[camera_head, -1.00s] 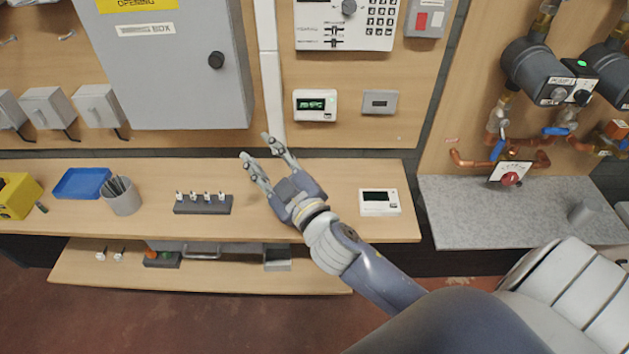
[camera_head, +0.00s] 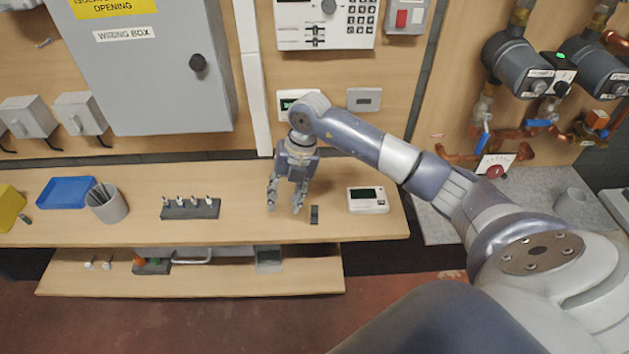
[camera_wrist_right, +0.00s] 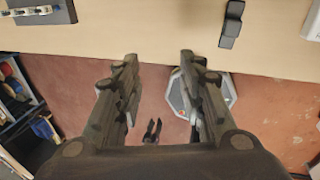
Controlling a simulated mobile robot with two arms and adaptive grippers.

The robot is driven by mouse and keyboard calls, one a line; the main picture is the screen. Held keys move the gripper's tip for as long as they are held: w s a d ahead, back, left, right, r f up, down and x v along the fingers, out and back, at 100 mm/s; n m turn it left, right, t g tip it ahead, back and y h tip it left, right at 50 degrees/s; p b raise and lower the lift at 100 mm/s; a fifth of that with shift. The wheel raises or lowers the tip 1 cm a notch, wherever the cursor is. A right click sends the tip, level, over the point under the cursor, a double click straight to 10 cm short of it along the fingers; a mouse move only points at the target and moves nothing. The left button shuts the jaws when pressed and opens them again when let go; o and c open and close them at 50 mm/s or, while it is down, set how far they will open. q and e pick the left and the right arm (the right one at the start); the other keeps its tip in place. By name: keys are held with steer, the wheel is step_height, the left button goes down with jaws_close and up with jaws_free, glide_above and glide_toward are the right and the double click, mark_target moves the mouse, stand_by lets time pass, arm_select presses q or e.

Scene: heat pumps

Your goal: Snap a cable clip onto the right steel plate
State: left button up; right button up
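My right gripper (camera_head: 286,206) points down over the workbench (camera_head: 240,225), between a dark rack and a white meter. Its fingers are apart with nothing between them, as the right wrist view also shows (camera_wrist_right: 159,62). A small dark two-part piece (camera_head: 314,214) lies on the bench just right of the fingers, apart from them. It also shows in the right wrist view near the bench edge (camera_wrist_right: 232,24). I cannot tell whether it is the cable clip. I cannot make out a right steel plate for certain. My left gripper is not in view.
The dark rack (camera_head: 190,209) holds several small white-topped pieces. The white meter (camera_head: 367,200) is at right. A grey cup (camera_head: 107,208) and blue tray (camera_head: 66,193) are at left. A lower shelf (camera_head: 200,284) carries small items. The wiring box (camera_head: 150,75) hangs behind.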

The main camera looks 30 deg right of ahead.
mark_target(314, 210)
steer(key=d+m+g+h, duration=0.1)
steer(key=d+h, duration=0.2)
steer(key=d, duration=0.5)
steer(key=f+b, duration=0.4)
steer(key=f, duration=0.1)
steer(key=f+b, duration=0.2)
steer(key=f, duration=0.1)
steer(key=shift+s, duration=0.4)
steer(key=shift+a+r, duration=0.1)
jaws_close()
steer(key=shift+r+p, duration=1.95)
steer(key=shift+r, duration=1.05)
